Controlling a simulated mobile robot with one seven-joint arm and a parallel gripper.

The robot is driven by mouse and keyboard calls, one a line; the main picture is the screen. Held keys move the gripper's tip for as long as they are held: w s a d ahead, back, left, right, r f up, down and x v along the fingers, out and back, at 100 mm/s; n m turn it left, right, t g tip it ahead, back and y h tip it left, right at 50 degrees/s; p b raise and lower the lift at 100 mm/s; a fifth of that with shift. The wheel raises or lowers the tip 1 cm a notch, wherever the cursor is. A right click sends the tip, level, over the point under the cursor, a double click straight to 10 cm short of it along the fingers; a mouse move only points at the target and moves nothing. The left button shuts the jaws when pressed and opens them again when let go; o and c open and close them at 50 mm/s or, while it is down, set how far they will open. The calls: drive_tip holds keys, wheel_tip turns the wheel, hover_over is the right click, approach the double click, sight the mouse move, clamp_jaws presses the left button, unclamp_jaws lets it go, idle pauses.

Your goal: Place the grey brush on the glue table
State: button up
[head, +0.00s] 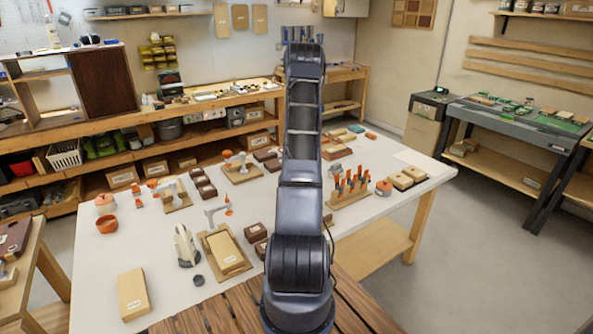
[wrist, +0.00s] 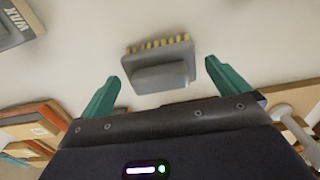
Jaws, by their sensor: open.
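A grey brush (wrist: 162,66) with a row of pale bristles lies on a whitish surface in the wrist view. My gripper (wrist: 163,76) has its two green fingers apart, one on each side of the brush's near part. The fingers do not appear to touch it. In the head view my raised arm hides the gripper, and I cannot make out the brush there. A white-topped table (head: 150,244) with wooden legs fills the middle of the head view; no label shows whether it is the glue table.
A box marked WAX (wrist: 14,22) shows at upper left in the wrist view. A bench with a green top (head: 525,113) stands at right across open floor.

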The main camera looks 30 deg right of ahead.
wheel_tip(320, 180, up, 10)
drive_tip(key=s+a+r+t, duration=0.1)
drive_tip(key=s+a+r, duration=0.3)
drive_tip(key=a+r, duration=0.4)
drive_tip(key=s+a+r+h, duration=0.1)
drive_tip(key=s+a+r, duration=0.3)
drive_tip(key=a+r, duration=0.45)
drive_tip(key=s+a+r+t, duration=0.1)
drive_tip(key=s+a+r, duration=0.4)
drive_tip(key=a+r, duration=0.35)
drive_tip(key=s+a+r+t, duration=0.1)
drive_tip(key=s+a+r, duration=0.1)
drive_tip(key=s+a, duration=0.35)
drive_tip(key=s+a+r, duration=0.3)
drive_tip(key=s+a, duration=0.2)
drive_tip(key=s, duration=0.2)
drive_tip(key=s+a+f, duration=0.1)
drive_tip(key=s+a, duration=0.1)
drive_tip(key=s, duration=0.3)
drive_tip(key=s+a+t, duration=0.1)
drive_tip(key=s+a, duration=0.1)
drive_tip(key=s, duration=0.3)
drive_tip(key=s+a+f+y, duration=0.1)
drive_tip(key=s+a, duration=0.1)
drive_tip(key=s, duration=0.3)
drive_tip(key=shift+s+a+f+t, duration=0.3)
drive_tip(key=shift+f, duration=0.05)
